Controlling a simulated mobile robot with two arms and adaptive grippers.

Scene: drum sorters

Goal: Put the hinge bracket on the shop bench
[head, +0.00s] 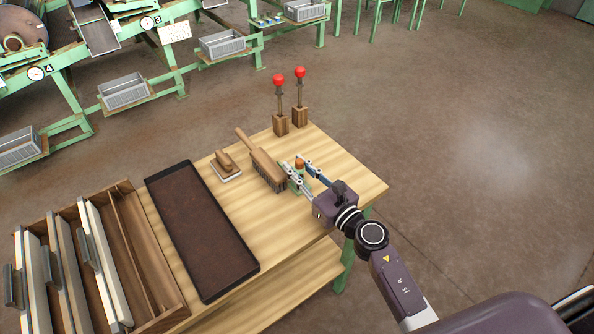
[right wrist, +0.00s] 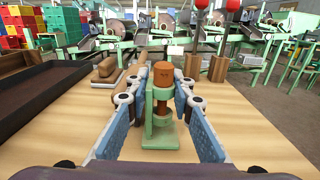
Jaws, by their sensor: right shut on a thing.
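The hinge bracket is a green piece with a flat base and a rusty brown cylinder in it. It shows upright between the fingers of my right gripper in the head view (head: 297,181) and in the right wrist view (right wrist: 162,133). My right gripper (head: 300,165) is shut on it, with one blue-padded finger on each side. The shop bench (head: 345,180) is a pale wooden top on green legs. The bracket is over its right part, with its base at or very near the top; I cannot tell whether it touches. My left gripper is not in view.
A wooden brush (head: 262,168) lies close left of the bracket. Beyond are a small wooden-handled block (head: 226,167), a dark tray (head: 200,230) and a wooden rack (head: 150,255). Two red-knobbed levers (head: 280,105) stand at the back edge. The bench's right end is clear.

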